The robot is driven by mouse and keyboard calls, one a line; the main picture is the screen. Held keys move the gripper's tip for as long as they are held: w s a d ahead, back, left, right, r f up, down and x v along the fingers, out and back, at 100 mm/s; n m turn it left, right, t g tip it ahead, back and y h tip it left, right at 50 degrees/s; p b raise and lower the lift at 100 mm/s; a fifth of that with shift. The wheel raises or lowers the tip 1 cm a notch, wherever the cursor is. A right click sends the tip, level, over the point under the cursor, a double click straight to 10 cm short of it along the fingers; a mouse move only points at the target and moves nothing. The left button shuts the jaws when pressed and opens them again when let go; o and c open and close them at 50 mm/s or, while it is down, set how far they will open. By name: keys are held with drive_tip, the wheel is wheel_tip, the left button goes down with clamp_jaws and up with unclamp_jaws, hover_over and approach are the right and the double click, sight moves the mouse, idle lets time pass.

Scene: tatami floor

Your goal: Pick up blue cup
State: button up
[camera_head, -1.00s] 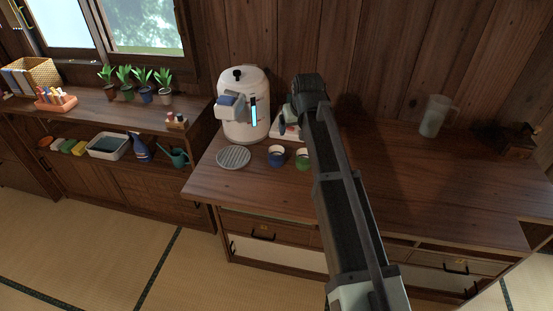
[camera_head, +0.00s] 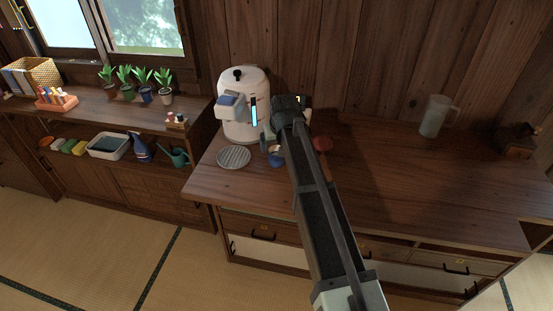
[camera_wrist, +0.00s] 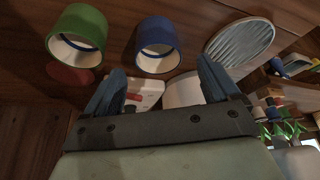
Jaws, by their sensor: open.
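The blue cup (camera_head: 276,161) stands on the wooden counter, partly covered by my arm in the head view. In the wrist view the blue cup (camera_wrist: 158,38) shows its blue wall and pale inside, just beyond the gap between my fingers. My gripper (camera_wrist: 162,70) is open and empty, with one finger on each side of the picture. In the head view my gripper (camera_head: 268,138) is close to the cup, near the white dispenser. I cannot tell the exact distance between fingers and cup.
A green cup (camera_wrist: 77,32) stands beside the blue one; my arm hides it in the head view. A round red item (camera_head: 322,144) is nearby. A grey slatted round plate (camera_head: 233,157) and a white dispenser (camera_head: 240,88) stand left. The counter's right part is mostly clear.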

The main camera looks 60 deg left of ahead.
sight(276, 151)
drive_tip(key=shift+x, duration=2.65)
drive_tip(key=c, duration=1.1)
